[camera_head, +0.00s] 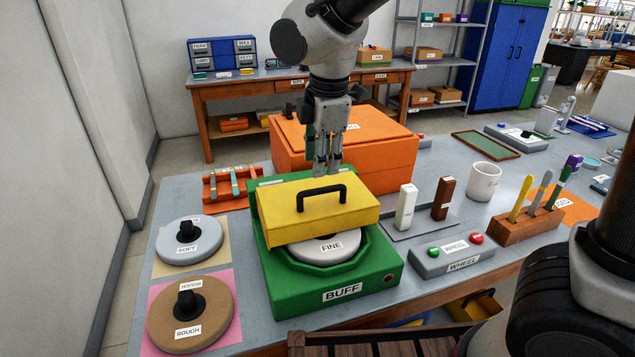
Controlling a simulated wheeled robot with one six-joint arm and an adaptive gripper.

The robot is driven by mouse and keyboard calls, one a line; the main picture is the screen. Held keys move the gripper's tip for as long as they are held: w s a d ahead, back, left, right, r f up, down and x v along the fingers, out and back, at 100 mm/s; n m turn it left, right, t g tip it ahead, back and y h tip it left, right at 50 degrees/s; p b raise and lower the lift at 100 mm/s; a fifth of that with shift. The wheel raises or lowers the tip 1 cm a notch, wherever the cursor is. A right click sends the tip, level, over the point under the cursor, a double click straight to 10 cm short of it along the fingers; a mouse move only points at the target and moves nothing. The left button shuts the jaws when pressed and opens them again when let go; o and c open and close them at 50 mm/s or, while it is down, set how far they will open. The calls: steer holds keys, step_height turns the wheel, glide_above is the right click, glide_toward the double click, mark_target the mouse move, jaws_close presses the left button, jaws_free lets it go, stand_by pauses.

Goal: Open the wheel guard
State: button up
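The wheel guard is a yellow box-shaped cover (345,219) with a black bar handle (321,195) on it. It sits over the rear of the green BUFF machine (282,291). The front of a grey wheel marked FINE (329,248) shows below the guard's front edge. My gripper (323,172) points down just behind and above the handle, near the guard's back edge. It looks apart from the handle and holds nothing that I can see. Its fingers are seen close together, and their opening is unclear from this angle.
A large orange box (385,163) stands close behind the machine. SOFT (188,242) and ROUGH (190,318) wheels lie at left. A WHEEL button box (453,256), white (405,207) and brown (443,198) blocks, a mug (483,181) and a tool holder (528,226) stand at right.

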mark_target(320, 189)
steer(key=f, duration=0.3)
steer(key=w+f, duration=0.1)
steer(key=f, duration=0.3)
steer(key=shift+w+a+f, duration=0.1)
steer(key=shift+w, duration=0.1)
jaws_close()
